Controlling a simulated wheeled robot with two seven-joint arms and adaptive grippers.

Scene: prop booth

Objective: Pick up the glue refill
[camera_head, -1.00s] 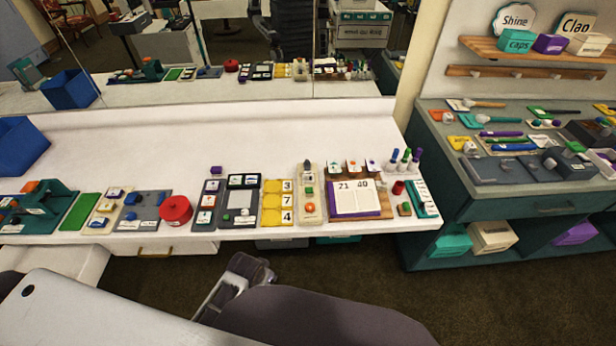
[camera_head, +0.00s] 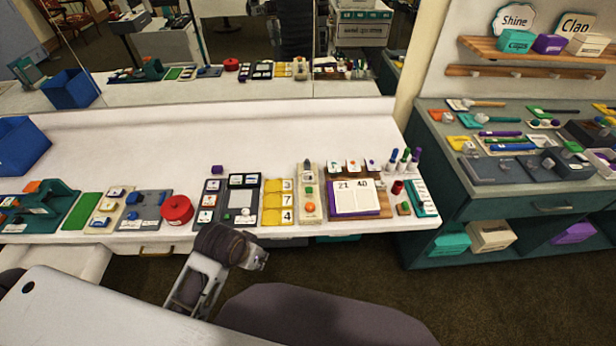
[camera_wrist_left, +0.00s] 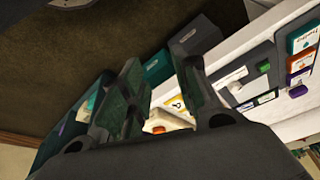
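I cannot make out which item is the glue refill; the labels are too small to read. Several small items lie along the front of the white table (camera_head: 110,150). A cream tray (camera_head: 319,215) carries a dark-tipped piece (camera_head: 307,166), a green block (camera_head: 309,194) and an orange round piece (camera_head: 310,207). My left gripper (camera_head: 258,261) is in front of the table's front edge, below the grey and yellow trays, and touches none of the items. In the left wrist view its two fingers (camera_wrist_left: 162,65) stand apart with nothing held between them. My right gripper is not in view.
Upright markers (camera_head: 404,160) stand at the right end. A blue bin (camera_head: 20,146) is at the left. The table's back half is clear.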

